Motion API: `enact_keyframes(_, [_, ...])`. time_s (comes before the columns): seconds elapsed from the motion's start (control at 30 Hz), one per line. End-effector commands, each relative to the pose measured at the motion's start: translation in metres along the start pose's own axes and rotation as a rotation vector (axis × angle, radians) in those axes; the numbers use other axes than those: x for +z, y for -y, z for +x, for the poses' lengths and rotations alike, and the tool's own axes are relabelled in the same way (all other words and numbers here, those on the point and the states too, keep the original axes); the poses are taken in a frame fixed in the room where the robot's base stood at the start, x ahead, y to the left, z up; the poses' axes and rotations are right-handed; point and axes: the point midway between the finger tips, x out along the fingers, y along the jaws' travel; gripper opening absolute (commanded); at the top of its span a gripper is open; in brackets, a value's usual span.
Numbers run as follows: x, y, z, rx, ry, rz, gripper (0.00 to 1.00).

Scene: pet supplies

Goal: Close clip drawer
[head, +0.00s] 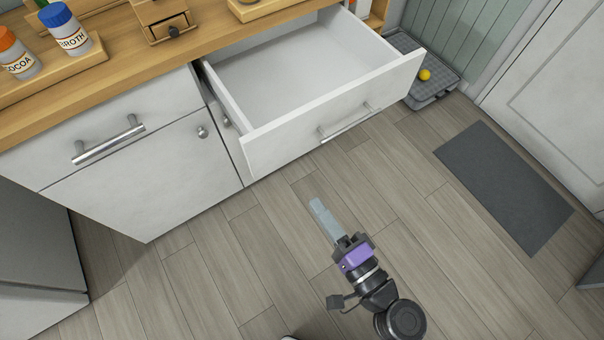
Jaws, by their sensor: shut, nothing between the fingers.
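A white drawer (358,108) with a metal bar handle (349,121) on its front stands pulled far out of the counter at the top middle. Its visible inside is empty. I cannot tell for sure that this is the clip drawer. My gripper (317,206) is below the drawer front in the picture, over the wooden floor, apart from the drawer and its handle. Its fingers are together with nothing between them.
A second drawer with a bar handle (108,140) is shut at the left. Bottles (66,31) and a small wooden box (163,18) stand on the counter. A yellow ball (425,75) lies on a grey tray (440,94). A dark mat (505,185) lies on otherwise clear floor.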

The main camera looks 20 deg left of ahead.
Motion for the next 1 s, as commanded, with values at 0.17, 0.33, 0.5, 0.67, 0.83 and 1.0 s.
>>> enact_keyframes(0.17, [0.002,0.002,0.017,-0.001,0.008,-0.006,0.00])
enact_keyframes(0.33, [0.002,0.002,0.048,-0.001,0.008,-0.007,0.00])
enact_keyframes(0.5, [0.002,0.002,0.082,0.000,0.007,-0.008,0.00])
enact_keyframes(0.67, [0.002,0.001,0.110,0.001,0.005,-0.007,0.00])
enact_keyframes(0.83, [0.002,0.001,0.130,0.001,0.004,-0.007,0.00])
enact_keyframes(1.0, [0.002,0.000,0.138,0.001,0.003,-0.007,0.00])
